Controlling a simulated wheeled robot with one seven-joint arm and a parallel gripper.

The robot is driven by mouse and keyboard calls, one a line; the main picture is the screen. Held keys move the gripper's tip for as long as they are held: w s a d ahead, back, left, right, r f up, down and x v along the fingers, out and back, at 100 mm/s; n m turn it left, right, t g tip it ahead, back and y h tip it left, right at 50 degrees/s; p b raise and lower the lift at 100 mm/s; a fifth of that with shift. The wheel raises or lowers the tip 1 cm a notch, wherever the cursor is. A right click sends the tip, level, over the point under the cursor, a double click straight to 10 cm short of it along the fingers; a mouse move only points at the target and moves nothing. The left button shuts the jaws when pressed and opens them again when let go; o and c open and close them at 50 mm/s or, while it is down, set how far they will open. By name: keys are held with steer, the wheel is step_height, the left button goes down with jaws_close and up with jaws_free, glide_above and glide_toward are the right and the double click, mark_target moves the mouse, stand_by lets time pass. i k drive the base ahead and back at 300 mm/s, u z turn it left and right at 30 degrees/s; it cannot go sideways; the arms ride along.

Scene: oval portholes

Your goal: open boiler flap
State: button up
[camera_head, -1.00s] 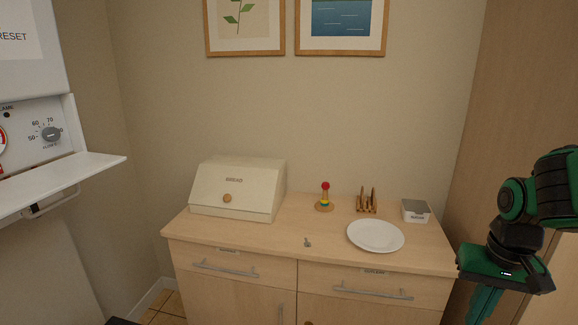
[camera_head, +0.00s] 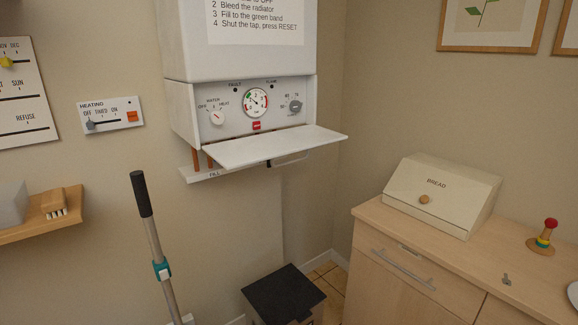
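The white boiler (camera_head: 180,90) hangs on the wall at the upper middle of the head view. Its flap (camera_head: 275,146) is folded down and sticks out roughly level below the control panel. The panel (camera_head: 240,110) is uncovered and shows a pressure gauge (camera_head: 256,102), a water/heat knob (camera_head: 217,117), a temperature knob (camera_head: 295,106) and a red button (camera_head: 256,126). Under the flap are copper pipes and a strip marked "FILL" (camera_head: 214,174). My gripper is out of view.
A wooden counter (camera_head: 372,235) with a bread bin (camera_head: 440,193) stands at the right. A dark-lidded bin (camera_head: 284,294) is on the floor below the boiler. A long-handled tool (camera_head: 150,235) leans at the left, near a small shelf (camera_head: 50,229) and a heating switch panel (camera_head: 110,116).

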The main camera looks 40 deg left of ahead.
mark_target(232, 154)
steer(key=u, duration=0.45)
steer(key=k, duration=1.05)
steer(key=u, duration=0.95)
steer(key=i, duration=1.2)
steer(key=z, duration=0.8)
steer(key=i, duration=0.4)
steer(key=z, duration=0.3)
